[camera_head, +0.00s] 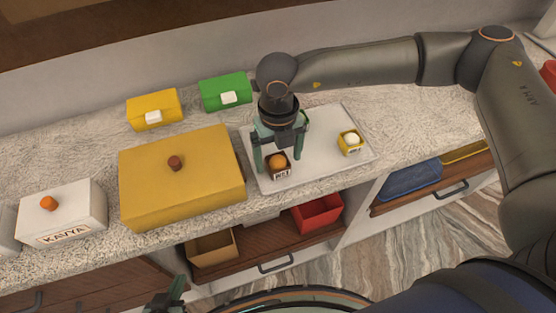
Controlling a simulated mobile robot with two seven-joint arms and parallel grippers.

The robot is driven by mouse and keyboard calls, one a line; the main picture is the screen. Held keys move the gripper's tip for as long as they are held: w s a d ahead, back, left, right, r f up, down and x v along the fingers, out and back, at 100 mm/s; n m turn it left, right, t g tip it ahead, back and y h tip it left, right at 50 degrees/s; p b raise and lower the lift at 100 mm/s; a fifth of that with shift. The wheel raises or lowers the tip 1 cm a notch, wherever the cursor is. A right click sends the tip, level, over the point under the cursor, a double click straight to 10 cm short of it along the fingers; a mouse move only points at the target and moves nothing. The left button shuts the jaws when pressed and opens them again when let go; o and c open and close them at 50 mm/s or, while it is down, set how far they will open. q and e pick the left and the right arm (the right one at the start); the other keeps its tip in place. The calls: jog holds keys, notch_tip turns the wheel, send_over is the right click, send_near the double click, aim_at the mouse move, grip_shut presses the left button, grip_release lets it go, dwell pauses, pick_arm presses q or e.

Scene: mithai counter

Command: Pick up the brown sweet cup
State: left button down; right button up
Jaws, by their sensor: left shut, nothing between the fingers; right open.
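The brown sweet cup (282,173) has a label on its front and holds a round orange sweet. It stands upright near the front edge of a white tray (330,166) on the counter. My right gripper (278,158) points down over it, fingers open, one to the left of the cup and one to its right and slightly behind. I cannot tell whether either finger touches it. My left gripper (172,297) is shut and empty at the bottom edge, low in front of the counter and far from the cup.
A yellow cup (350,146) with a white sweet stands right on the tray. Something green (305,118) is mostly hidden behind my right gripper. Open drawers (297,252) lie below.

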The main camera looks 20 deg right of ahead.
notch_tip(320, 180, down, 2)
jog(key=c, duration=1.5)
jog(key=shift+o, duration=0.2)
jog(key=shift+r, duration=0.1)
